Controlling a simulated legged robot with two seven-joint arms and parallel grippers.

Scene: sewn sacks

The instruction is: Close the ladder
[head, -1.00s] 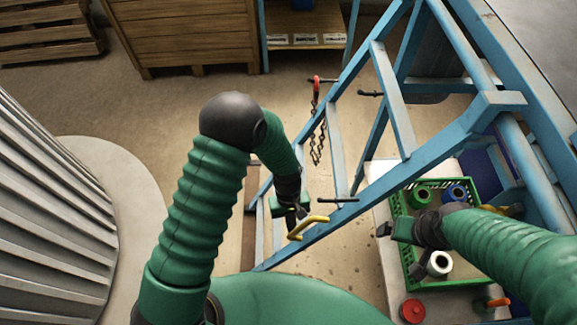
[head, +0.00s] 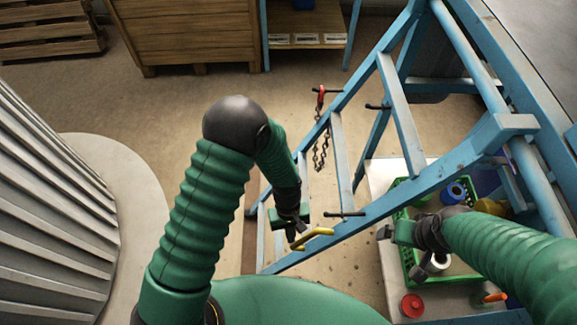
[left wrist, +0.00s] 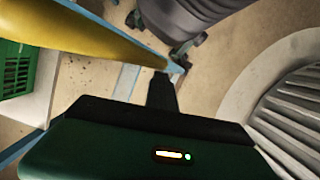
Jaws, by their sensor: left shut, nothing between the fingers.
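The blue ladder (head: 408,118) stands slanted across the right half of the head view, with its lower end near the middle.
A green crate (head: 402,194) with spools stands on a pale surface at the lower right, partly behind the ladder. A red round object (head: 411,305) lies in front. A red hook with chain (head: 320,98) hangs at the ladder. A ribbed grey drum (head: 45,220) stands left.

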